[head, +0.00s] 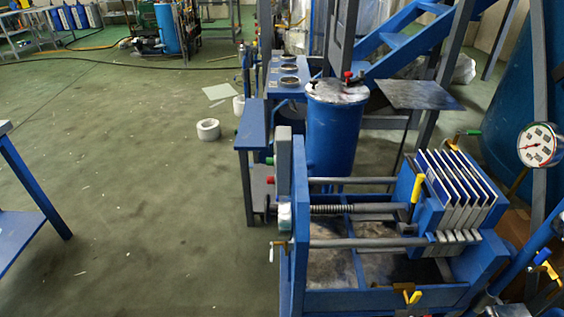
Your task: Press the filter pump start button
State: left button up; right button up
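A small green button-like part (269,161) and a small red one (269,180) stick out to the left, one above the other, beside the blue stand at the centre. I cannot read any label on them, and I cannot tell for sure which is the pump start button. The blue filter press (440,215) with its stack of white-edged plates stands at the right front. Neither of my grippers is in view.
A blue cylindrical tank (336,130) stands behind the press. A pressure gauge (537,145) is at the right edge. A white roll (208,129) lies on the floor. A blue-legged table (30,215) is at the left. The green floor between is mostly clear.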

aim_at(270, 161)
jog(key=i+j+z, duration=0.2)
jog(key=z, duration=0.25)
jog(key=i+j+z, duration=0.15)
jog(key=j+z, duration=0.25)
jog(key=l, duration=0.1)
